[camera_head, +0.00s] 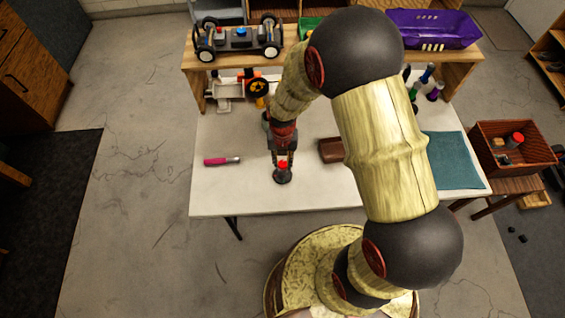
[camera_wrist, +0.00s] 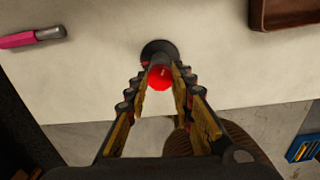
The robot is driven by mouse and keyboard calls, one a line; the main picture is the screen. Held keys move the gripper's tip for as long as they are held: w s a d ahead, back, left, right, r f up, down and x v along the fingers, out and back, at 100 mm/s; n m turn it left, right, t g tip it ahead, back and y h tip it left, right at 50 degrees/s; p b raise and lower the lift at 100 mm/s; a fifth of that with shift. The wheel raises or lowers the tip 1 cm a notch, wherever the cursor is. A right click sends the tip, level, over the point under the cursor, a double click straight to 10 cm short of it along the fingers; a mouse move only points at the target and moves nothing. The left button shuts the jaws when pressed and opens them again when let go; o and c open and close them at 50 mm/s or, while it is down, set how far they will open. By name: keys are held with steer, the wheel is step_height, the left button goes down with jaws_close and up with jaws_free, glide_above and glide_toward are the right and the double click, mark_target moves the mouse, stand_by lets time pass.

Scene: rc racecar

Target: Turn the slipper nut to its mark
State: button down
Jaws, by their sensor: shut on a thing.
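The slipper nut appears as a small red cap (camera_wrist: 160,76) on top of a short dark post with a round black base (camera_wrist: 152,50). In the head view the red top (camera_head: 283,164) stands upright over its base (camera_head: 283,178) near the front of the white table. My gripper (camera_wrist: 162,92) points down at it from above. Its two fingers are closed in on either side of the red nut and grip it. The mark on the nut or base is too small to make out.
A pink-handled tool (camera_head: 220,161) lies left on the white table (camera_head: 235,195). A brown tray (camera_head: 331,150) and teal mat (camera_head: 452,160) are to the right. A wooden shelf at the back holds a car chassis (camera_head: 238,38) and a purple body shell (camera_head: 432,28).

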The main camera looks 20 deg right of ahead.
steer(key=m, duration=0.3)
steer(key=shift+m, duration=0.4)
steer(key=m, duration=0.3)
steer(key=shift+p, duration=0.35)
steer(key=m, duration=0.3)
stand_by(0.3)
